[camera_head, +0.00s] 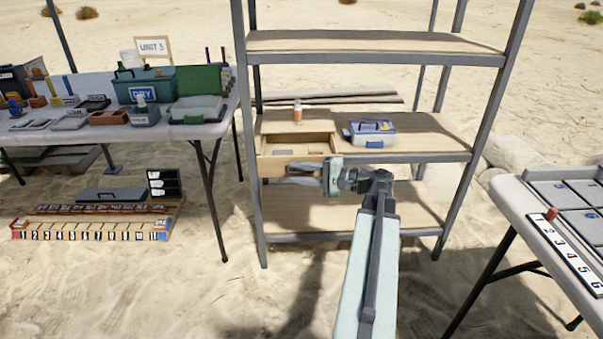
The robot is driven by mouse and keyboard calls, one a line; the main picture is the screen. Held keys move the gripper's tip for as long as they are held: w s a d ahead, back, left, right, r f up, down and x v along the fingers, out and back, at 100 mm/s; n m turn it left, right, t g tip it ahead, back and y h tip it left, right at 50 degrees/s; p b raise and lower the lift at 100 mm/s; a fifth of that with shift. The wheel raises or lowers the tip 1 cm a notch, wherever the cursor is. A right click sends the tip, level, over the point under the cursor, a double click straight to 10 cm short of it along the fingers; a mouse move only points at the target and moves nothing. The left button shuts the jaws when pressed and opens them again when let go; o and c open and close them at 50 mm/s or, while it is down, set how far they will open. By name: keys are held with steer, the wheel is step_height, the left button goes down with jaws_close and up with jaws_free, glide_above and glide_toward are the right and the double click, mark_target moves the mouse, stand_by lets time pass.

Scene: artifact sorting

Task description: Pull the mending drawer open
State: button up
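A small light-wood cabinet (270,128) stands at the left of the middle shelf. Its drawer (272,167) stands out toward me, with its open top and some greyish contents in view. I take it to be the mending drawer; no label is readable. My gripper (303,174) is at the right part of the drawer front, with its fingers pointing left. It covers part of the front and hides any handle. Whether the fingers touch or grip anything is too small to tell.
An orange-and-white bottle (298,112) stands on the cabinet. A clear case with a blue handle (371,133) sits to its right. Grey posts frame the shelf rack (430,150). Tables stand left (205,128) and right (520,190). Open sand lies in front.

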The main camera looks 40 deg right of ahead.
steer(key=shift+d, duration=0.1)
steer(key=v, duration=0.7)
steer(key=shift+s+p, duration=0.35)
steer(key=shift+d, duration=0.15)
